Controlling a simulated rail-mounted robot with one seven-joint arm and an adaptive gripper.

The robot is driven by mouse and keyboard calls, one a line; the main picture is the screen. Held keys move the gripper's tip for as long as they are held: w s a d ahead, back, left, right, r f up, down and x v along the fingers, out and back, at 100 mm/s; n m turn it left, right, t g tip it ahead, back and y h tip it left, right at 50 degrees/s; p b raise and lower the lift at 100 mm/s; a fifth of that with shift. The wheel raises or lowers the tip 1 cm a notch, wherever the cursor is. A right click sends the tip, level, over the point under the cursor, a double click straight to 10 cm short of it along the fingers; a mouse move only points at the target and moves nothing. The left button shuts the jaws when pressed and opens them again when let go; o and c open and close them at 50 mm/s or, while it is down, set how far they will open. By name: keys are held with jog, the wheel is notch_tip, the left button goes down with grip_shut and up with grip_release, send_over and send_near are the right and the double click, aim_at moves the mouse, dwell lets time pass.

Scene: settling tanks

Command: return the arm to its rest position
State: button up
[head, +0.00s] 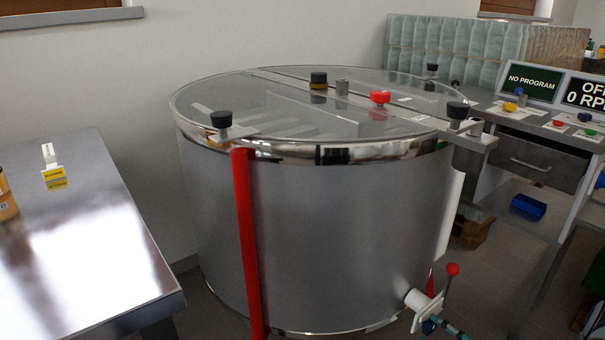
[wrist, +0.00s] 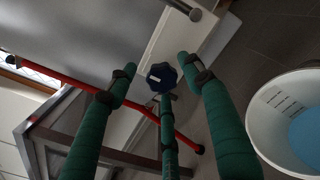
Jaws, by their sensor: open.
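My gripper (wrist: 158,78) shows in the wrist view as green wrapped fingers with dark joints. Its fingers are spread apart and nothing is held between them. A dark blue knob (wrist: 161,77) with a white mark appears in the gap between the fingers; I cannot tell whether any finger touches it. In the head view a teal piece shows low at the right beside the tank's outlet, and I cannot tell whether it is a finger of mine. My arm is otherwise out of the head view, and no rest position is marked.
A large steel tank (head: 330,235) with a clear lid fills the middle. Its white outlet (head: 415,299) has a red-ball lever (head: 452,270). A steel table (head: 75,245) stands left and a control desk (head: 545,130) right. A white bucket (wrist: 262,125) stands right in the wrist view.

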jog(key=n+b, duration=0.2)
jog(key=n, duration=0.2)
jog(key=shift+f, duration=0.15)
jog(key=shift+s+d+r, duration=0.2)
jog(key=shift+s, duration=0.1)
jog(key=shift+s+d, duration=0.2)
jog(key=shift+s, duration=0.1)
jog(key=shift+s+a, duration=0.1)
